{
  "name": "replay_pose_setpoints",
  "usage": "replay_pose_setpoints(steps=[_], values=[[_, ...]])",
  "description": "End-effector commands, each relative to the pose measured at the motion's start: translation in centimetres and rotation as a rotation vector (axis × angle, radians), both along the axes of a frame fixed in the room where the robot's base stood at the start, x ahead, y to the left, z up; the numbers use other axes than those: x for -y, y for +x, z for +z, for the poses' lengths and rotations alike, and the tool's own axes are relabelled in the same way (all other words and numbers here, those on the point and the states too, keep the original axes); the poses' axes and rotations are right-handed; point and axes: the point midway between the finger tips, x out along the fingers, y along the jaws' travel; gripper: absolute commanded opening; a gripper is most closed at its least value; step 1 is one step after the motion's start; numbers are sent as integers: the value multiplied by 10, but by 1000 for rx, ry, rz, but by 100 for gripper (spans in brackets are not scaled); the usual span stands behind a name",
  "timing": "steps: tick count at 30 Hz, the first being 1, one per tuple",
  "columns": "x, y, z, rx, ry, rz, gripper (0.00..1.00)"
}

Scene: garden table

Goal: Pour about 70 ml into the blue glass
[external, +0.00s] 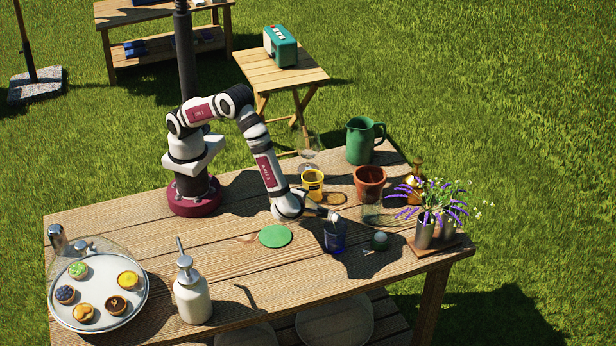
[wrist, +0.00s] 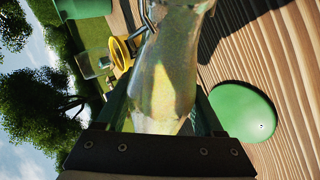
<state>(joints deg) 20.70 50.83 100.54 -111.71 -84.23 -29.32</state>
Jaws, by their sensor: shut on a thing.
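The blue glass (external: 335,240) stands upright on the wooden table, right of the green coaster (external: 275,236). My gripper (external: 328,214) is just above it and rolled onto its side. In the wrist view my gripper (wrist: 160,98) is shut on a clear glass vessel (wrist: 166,75) with a pale yellowish look. The vessel is tilted, its far end toward the top of the wrist view. Whether liquid is flowing, and the level in the blue glass, I cannot tell. The blue glass is not clearly seen in the wrist view.
A yellow mug (external: 312,184), terracotta pot (external: 369,184), green pitcher (external: 361,140) and flower pots (external: 427,232) stand behind and right. A small jar (external: 380,241) is close right of the blue glass. A soap dispenser (external: 192,293) and pastry tray (external: 101,318) stand front left.

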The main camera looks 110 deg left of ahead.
Motion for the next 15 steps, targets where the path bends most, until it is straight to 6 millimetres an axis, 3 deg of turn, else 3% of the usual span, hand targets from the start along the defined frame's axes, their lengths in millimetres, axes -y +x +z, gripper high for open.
replay_pose_setpoints(steps=[15], values=[[0,0,1,-31,5,0,0]])
